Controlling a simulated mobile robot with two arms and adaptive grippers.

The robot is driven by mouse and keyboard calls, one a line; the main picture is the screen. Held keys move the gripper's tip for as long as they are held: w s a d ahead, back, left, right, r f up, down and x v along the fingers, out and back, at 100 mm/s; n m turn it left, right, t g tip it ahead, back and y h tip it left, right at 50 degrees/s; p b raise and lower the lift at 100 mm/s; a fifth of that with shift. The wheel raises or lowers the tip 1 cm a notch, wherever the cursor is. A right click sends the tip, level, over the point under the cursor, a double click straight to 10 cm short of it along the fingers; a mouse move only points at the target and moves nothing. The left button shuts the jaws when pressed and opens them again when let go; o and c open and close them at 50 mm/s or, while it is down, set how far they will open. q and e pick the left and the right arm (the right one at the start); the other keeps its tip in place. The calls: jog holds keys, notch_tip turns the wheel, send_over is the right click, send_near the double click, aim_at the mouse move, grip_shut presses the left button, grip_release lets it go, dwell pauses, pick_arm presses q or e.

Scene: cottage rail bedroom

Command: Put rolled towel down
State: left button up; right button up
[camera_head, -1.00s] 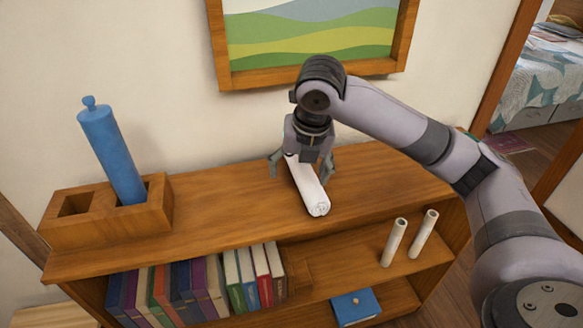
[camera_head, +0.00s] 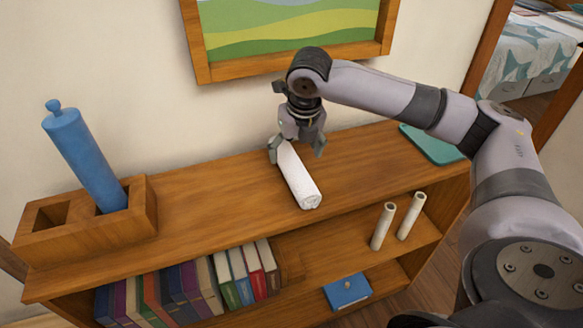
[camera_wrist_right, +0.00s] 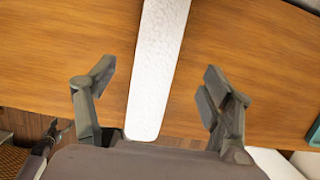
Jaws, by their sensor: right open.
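The white rolled towel (camera_head: 298,180) lies on the wooden top of the bookshelf (camera_head: 225,205), with one end toward the front edge. My right gripper (camera_head: 297,150) is above the towel's rear end, its jaws open. In the right wrist view the towel (camera_wrist_right: 158,65) runs between the two spread fingers of my right gripper (camera_wrist_right: 160,90), with a gap on each side.
A wooden holder (camera_head: 135,215) with a blue cylinder (camera_head: 85,160) stands on the left of the top. A teal flat item (camera_head: 432,145) lies at the right. Books (camera_head: 190,285), two pale rolls (camera_head: 397,222) and a blue box (camera_head: 347,291) are on shelves below.

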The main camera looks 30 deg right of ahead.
aim_at(292, 162)
jog(key=shift+s+a+p+x, duration=0.1)
jog(key=shift+p+x, duration=0.05)
jog(key=shift+x, duration=0.85)
jog(key=shift+s+a+p+x, duration=0.1)
jog(key=shift+s+a+x, duration=0.05)
jog(key=shift+x, duration=0.9)
jog(key=shift+s+a+p+x, duration=0.1)
jog(key=shift+p+x, duration=0.05)
jog(key=shift+x, duration=0.85)
jog(key=shift+f, duration=0.1)
jog(key=shift+c, duration=0.2)
jog(key=c, duration=1.3)
